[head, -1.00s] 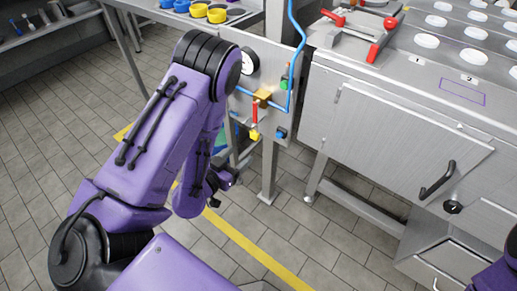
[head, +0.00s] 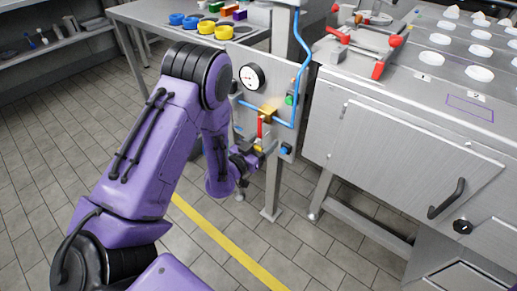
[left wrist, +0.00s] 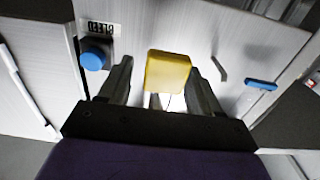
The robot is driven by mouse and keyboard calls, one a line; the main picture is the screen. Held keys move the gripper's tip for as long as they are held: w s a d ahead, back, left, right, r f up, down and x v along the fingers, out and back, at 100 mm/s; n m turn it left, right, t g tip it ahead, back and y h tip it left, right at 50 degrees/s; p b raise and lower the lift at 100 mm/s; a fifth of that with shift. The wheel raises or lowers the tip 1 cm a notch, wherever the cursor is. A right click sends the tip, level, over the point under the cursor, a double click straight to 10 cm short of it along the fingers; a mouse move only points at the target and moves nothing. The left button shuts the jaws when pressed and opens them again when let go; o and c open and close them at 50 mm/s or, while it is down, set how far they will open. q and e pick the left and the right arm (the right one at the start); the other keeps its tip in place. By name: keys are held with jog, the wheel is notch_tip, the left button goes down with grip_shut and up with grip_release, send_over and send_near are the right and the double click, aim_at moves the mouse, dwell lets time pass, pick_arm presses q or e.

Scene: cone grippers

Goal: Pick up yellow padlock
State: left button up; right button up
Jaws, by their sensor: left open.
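The yellow padlock (left wrist: 168,72) shows in the left wrist view as a rounded yellow block in front of a grey metal panel. My left gripper (left wrist: 160,84) is open, with one finger on each side of the padlock. I cannot tell whether either finger touches it. In the head view my left gripper (head: 254,158) is at the lower part of the panel with the gauge, below the red lever (head: 260,126). There the padlock is small and mostly hidden by the gripper. My right gripper is not in view.
A blue button (left wrist: 94,58) under the BLEED label is left of the gripper. A blue pipe (head: 305,60) and a gauge (head: 252,77) are on the panel (head: 275,78). A steel cabinet (head: 400,150) stands at right; a table with coloured rings (head: 205,27) is behind.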

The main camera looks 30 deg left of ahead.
pick_arm(q)
jog(key=c, duration=1.1)
jog(key=shift+o, duration=0.2)
jog(key=shift+s+r, duration=0.4)
jog(key=shift+r, duration=0.05)
jog(key=s+r, duration=0.1)
jog(key=s, duration=0.1)
jog(key=s+r, duration=0.1)
jog(key=s, duration=0.1)
jog(key=s+r, duration=0.1)
jog(key=s, duration=0.2)
jog(key=shift+a+r, duration=0.25)
jog(key=shift+r, duration=0.15)
jog(key=s+r+p, duration=0.3)
jog(key=s+p, duration=0.2)
jog(key=s, duration=0.1)
jog(key=shift+s+a+r+p, duration=0.15)
jog(key=shift+a+p, duration=0.15)
jog(key=shift+p, duration=0.05)
